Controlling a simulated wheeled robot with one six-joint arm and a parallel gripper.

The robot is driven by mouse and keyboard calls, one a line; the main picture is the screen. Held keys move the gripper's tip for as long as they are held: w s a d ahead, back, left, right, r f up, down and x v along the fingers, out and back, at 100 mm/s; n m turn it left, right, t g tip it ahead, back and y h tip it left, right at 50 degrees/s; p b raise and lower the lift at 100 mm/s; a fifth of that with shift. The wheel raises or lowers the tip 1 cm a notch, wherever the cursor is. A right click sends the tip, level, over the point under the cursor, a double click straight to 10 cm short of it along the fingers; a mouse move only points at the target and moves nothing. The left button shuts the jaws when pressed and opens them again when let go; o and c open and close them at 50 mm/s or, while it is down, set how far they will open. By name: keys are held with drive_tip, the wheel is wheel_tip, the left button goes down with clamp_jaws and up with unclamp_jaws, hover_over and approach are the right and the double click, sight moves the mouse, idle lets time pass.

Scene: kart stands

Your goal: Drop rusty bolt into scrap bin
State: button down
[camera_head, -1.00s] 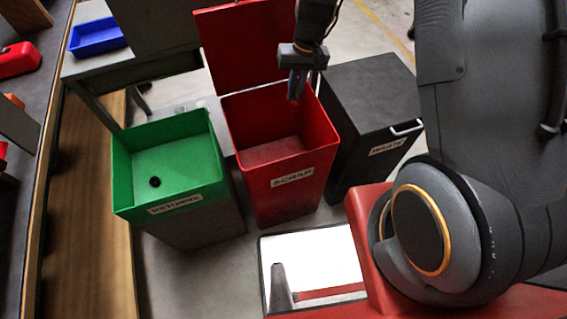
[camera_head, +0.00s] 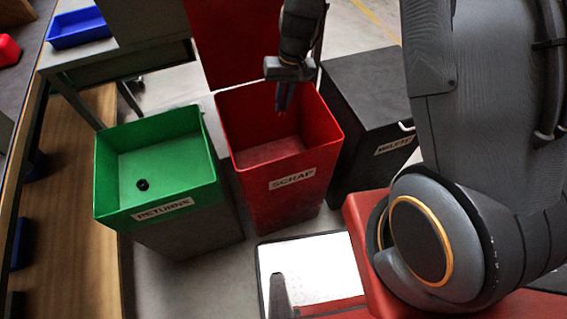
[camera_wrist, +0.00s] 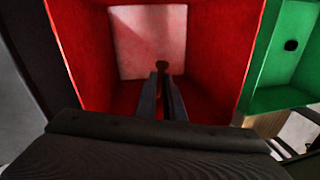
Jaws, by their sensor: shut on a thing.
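The red scrap bin (camera_head: 278,208) stands open in the head view, with a white SCRAP label on its front and its lid (camera_head: 240,45) raised at the back. My gripper (camera_head: 283,106) points down, with its fingertips over the bin's opening near the back right. In the wrist view, my gripper (camera_wrist: 163,82) is shut on the dark rusty bolt (camera_wrist: 162,66), whose round end shows between the fingertips. Below it are the red walls (camera_wrist: 218,40) and pale floor of the bin. The rest of the bolt is hidden by the fingers.
A green RETURNS bin (camera_head: 205,165) stands left of the scrap bin with a small black ring-like part (camera_head: 142,184) inside. A black closed WASTE bin (camera_head: 365,100) stands to the right. A bench with a blue tray (camera_head: 76,28) is at the upper left.

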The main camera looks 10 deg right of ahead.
drive_tip(key=shift+f, duration=0.35)
drive_tip(key=c, duration=1.8)
unclamp_jaws()
drive_tip(key=shift+r, duration=0.1)
wheel_tip(320, 180, up, 8)
drive_tip(key=d, duration=0.1)
drive_tip(key=shift+d, duration=0.15)
drive_tip(key=shift+f, duration=0.2)
